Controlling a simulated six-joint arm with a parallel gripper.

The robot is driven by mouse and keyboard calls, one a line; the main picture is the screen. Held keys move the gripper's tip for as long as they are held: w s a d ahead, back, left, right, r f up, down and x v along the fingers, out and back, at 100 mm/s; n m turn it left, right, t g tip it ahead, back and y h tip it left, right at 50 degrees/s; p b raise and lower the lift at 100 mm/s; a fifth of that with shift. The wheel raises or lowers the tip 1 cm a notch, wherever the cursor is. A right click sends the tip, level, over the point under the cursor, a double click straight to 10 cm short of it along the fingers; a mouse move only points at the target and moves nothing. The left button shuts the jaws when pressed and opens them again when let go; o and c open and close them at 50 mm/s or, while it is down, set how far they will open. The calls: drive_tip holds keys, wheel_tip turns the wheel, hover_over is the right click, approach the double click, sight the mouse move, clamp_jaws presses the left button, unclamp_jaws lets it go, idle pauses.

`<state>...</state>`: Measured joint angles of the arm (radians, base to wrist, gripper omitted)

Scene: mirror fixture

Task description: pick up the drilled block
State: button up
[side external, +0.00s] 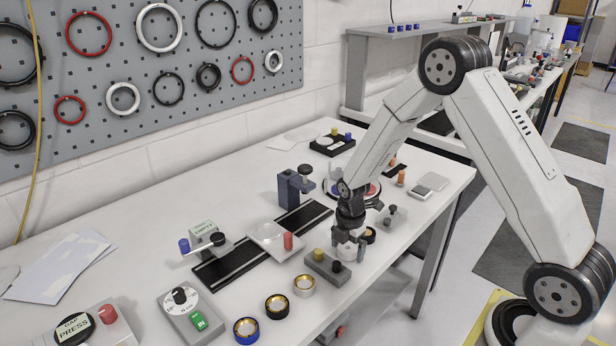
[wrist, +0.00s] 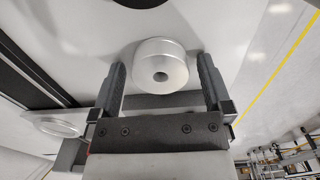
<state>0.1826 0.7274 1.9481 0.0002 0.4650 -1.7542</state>
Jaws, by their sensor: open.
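The drilled block is a pale silver round piece with a dark hole in its middle. It shows in the wrist view (wrist: 160,62), and in the side view as a whitish piece (side external: 346,253) under my gripper (side external: 349,240). In the wrist view my gripper (wrist: 160,70) is open, one finger on each side of the block, with a gap between each finger and it. The block's lower part is hard to see in the side view.
A black rail (side external: 262,245) runs behind. Gold-lined rings (side external: 277,305) lie at the front left. The table's front edge is near.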

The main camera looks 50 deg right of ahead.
drive_tip(key=c, duration=1.2)
drive_tip(key=shift+r, duration=0.2)
drive_tip(key=shift+c, duration=0.2)
drive_tip(key=shift+r, duration=0.55)
drive_tip(key=s+a+r, duration=0.2)
drive_tip(key=s+r, duration=0.9)
drive_tip(key=s, duration=0.2)
drive_tip(key=shift+s+r, duration=0.25)
drive_tip(key=shift+s, duration=0.15)
drive_tip(key=shift+w, duration=0.1)
